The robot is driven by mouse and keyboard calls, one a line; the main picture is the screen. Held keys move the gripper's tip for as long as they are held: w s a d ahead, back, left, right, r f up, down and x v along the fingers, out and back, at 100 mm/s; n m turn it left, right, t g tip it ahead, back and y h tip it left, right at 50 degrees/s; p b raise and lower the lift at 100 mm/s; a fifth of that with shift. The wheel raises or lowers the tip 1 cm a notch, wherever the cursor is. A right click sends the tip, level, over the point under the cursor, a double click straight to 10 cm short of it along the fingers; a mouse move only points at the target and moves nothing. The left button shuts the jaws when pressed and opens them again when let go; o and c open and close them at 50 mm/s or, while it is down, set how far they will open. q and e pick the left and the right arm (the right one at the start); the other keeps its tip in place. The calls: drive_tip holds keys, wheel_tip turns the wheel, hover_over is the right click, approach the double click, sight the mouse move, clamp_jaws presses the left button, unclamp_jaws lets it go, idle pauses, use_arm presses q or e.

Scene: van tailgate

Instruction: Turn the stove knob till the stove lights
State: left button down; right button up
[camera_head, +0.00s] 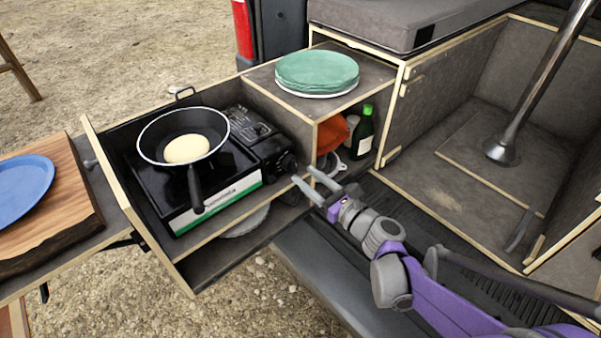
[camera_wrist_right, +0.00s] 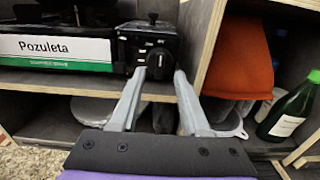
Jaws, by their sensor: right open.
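The black camping stove (camera_head: 217,190) stands in the pulled-out drawer, and its front label shows in the right wrist view (camera_wrist_right: 55,52). A pan (camera_head: 168,125) with a pale round food in it sits on the stove. The round black stove knob (camera_head: 288,162) is at the stove's right end; in the right wrist view the knob (camera_wrist_right: 160,60) has a light mark. No flame is visible. My right gripper (camera_head: 305,182) is open and empty, just short of the knob and apart from it. In the right wrist view its fingertips (camera_wrist_right: 160,74) are below the knob. My left gripper is not in view.
Green plates (camera_head: 317,70) lie on the shelf top right of the stove. A green bottle (camera_head: 362,133) and orange cloth (camera_head: 331,134) stand in the compartment below. A wooden board (camera_head: 60,222) with a blue plate (camera_head: 22,185) is at left.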

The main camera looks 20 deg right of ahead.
sight(296, 168)
drive_tip(key=shift+x, duration=1.5)
drive_tip(key=shift+c, duration=0.3)
clamp_jaws()
